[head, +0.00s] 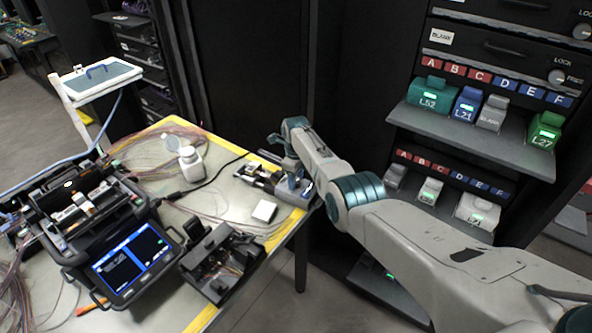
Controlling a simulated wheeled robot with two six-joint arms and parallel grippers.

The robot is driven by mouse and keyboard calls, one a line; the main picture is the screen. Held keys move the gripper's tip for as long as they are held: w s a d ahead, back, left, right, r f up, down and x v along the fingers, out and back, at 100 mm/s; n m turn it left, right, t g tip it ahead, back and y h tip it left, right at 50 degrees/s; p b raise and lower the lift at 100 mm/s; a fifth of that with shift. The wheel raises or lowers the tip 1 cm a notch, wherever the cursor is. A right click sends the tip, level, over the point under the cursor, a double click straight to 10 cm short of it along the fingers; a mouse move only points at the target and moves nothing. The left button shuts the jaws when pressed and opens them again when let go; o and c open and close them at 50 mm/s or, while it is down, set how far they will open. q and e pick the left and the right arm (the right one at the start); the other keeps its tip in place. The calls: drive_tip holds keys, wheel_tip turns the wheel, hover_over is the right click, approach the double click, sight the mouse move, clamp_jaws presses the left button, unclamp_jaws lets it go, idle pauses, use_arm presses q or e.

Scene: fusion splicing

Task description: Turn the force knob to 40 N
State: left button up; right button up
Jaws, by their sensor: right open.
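My right arm reaches in from the lower right, and its gripper (280,147) is over the right edge of the work table (218,193). The gripper is open, and its fingers are small and partly hidden by the wrist. Just below it, a small grey bench device (293,190) with a long dark rail part sits at the table edge. I cannot make out the force knob or its scale; it is too small or covered by the device and the gripper. I cannot tell whether the fingers touch the device. My left gripper is not in view.
The fusion splicer (128,262) with a lit screen, a dark open tool unit (220,262), a white bottle (191,164), a white block (264,211) and loose fibres lie on the table. A rack with labelled modules (432,92) stands at right.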

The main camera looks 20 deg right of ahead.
wheel_tip(320, 180, up, 11)
drive_tip(key=shift+f, duration=0.2)
idle(0.6)
